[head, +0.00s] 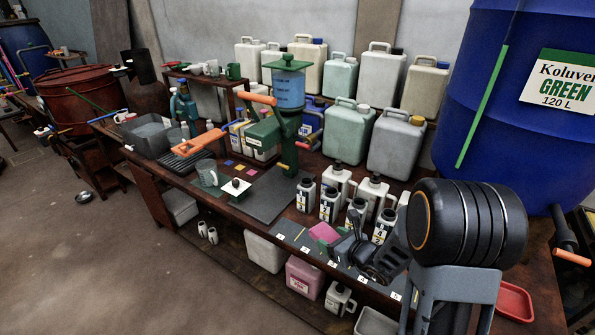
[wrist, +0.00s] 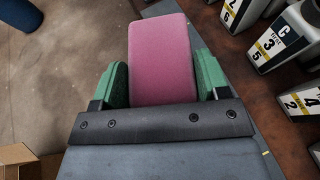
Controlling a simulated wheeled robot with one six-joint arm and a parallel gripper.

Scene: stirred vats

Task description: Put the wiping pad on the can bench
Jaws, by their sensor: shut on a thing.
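The wiping pad is a pink block (head: 324,233), seen large in the wrist view (wrist: 161,45). My gripper (head: 337,244) is shut on it, with one green finger pad on each side of it in the wrist view (wrist: 162,75). The pad is at the front edge of the long dark wooden bench (head: 225,175), over or on a grey numbered strip (head: 295,238). I cannot tell whether it touches the strip. Several jerrycans, among them a pale green one (head: 350,130), stand along the back of this bench.
Small numbered white bottles (head: 330,203) stand just behind the pad. A green hand-cranked machine (head: 285,125), a dark mat (head: 265,195) and a grey basin (head: 150,133) occupy the bench further left. A blue vat (head: 500,110) stands at right. Open floor (head: 90,250) lies at left.

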